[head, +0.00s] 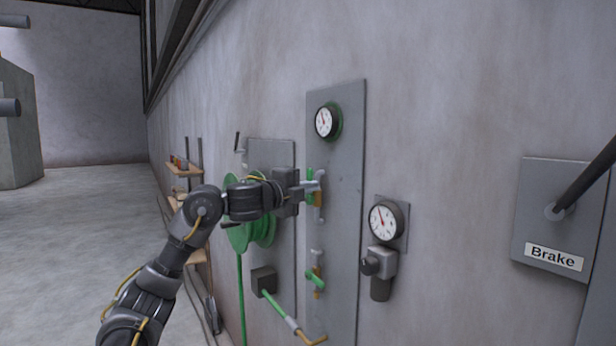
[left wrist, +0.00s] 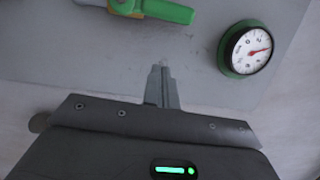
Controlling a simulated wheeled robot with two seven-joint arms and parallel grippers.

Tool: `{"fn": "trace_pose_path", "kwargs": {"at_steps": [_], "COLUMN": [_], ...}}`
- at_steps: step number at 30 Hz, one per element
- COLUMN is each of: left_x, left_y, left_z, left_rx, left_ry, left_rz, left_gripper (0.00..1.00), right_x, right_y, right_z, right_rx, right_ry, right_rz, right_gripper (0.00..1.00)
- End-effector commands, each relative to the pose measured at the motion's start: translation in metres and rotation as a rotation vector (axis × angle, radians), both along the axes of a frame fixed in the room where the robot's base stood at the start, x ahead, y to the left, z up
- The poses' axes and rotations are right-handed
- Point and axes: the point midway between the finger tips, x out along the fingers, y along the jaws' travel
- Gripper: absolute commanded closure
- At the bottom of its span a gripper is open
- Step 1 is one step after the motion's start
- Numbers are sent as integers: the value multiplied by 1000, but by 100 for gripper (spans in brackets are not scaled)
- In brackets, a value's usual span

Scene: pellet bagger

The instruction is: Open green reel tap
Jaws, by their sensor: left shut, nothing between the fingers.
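The green reel (head: 252,228) with its green hose hangs on the wall, partly hidden behind my left arm. A tall grey panel (head: 343,230) carries two taps with green levers. The upper tap's green lever (head: 309,174) is beside my left gripper (head: 316,186); brass shows below it. The lower tap's green lever (head: 315,280) sits further down, clear of the gripper. In the left wrist view, my gripper fingers (left wrist: 161,72) are closed together and empty, with a green lever (left wrist: 168,11) apart from their tips at the top edge. My right gripper is out of view.
A green-rimmed gauge (head: 325,122) tops the panel and also shows in the left wrist view (left wrist: 246,49). Right of it are another gauge (head: 385,221), a black knob (head: 370,265) and the Brake box (head: 556,210). Shelves (head: 183,168) line the wall at left; floor there is open.

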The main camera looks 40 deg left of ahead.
Motion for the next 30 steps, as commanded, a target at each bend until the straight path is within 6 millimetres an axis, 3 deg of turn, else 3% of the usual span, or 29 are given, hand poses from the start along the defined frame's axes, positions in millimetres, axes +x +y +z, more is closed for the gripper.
{"fn": "trace_pose_path", "kwargs": {"at_steps": [4,9,15,26,30], "left_x": [30,37,40,40,28], "left_y": [-2,23,35,37,60], "left_z": [3,3,3,2,-1], "left_rx": [-4,-2,1,1,-22], "left_ry": [3,4,1,1,10], "left_rz": [-1,4,0,0,29], "left_gripper": [100,100,100,100,100], "right_x": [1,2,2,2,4], "right_y": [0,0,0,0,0], "right_z": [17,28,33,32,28], "right_rx": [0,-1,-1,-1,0], "right_ry": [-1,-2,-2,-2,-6], "right_rz": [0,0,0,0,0], "right_gripper": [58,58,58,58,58]}}
